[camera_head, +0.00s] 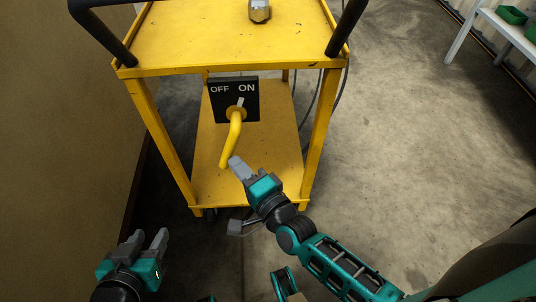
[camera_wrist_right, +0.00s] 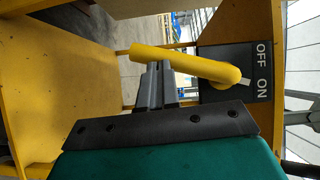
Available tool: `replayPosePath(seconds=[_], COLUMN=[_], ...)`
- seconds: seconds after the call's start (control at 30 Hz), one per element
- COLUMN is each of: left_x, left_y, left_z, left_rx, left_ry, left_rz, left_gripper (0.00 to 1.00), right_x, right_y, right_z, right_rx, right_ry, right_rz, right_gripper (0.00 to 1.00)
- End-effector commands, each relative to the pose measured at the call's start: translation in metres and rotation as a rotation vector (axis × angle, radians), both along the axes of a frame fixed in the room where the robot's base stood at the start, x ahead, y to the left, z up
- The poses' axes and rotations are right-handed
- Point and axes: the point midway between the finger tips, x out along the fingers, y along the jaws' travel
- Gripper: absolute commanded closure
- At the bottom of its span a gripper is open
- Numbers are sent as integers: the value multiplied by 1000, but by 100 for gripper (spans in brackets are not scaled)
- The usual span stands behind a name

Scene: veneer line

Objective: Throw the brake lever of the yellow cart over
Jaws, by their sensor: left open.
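The yellow cart (camera_head: 158,125) stands ahead. Below its top shelf, a black plate (camera_head: 250,100) reads OFF and ON. The yellow brake lever (camera_head: 229,145) hangs down from a hub on the plate, tilted slightly left, with a small pale pointer by the ON side. In the right wrist view the lever (camera_wrist_right: 190,62) crosses just beyond my fingers. My right gripper (camera_head: 236,162) is shut, its tips beside the lever's lower end; whether they touch is unclear. The closed fingers also show in the wrist view (camera_wrist_right: 157,75). My left gripper (camera_head: 150,238) is open and empty, low at left, away from the cart.
A metal nut-like part (camera_head: 260,11) lies on the cart's top shelf. Black handles (camera_head: 345,28) rise at its near corners. A brown panel (camera_head: 60,120) stands close on the left. The floor to the right is clear up to a white bench (camera_head: 500,28) with green bins.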

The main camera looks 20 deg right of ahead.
Motion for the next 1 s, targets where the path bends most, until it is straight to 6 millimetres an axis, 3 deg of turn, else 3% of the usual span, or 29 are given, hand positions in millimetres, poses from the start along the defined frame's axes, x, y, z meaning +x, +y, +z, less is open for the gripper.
replayPosePath(seconds=[0.27,1.0], left_x=[-1,1], left_y=[-1,-4], left_z=[-10,0], left_rx=[0,-6], left_ry=[9,1], left_rz=[-5,-8], left_gripper=[57,57], right_x=[2,3], right_y=[7,8], right_z=[-1,6], right_rx=[95,120], right_ry=[-27,-35], right_rz=[2,0], right_gripper=[100,100])
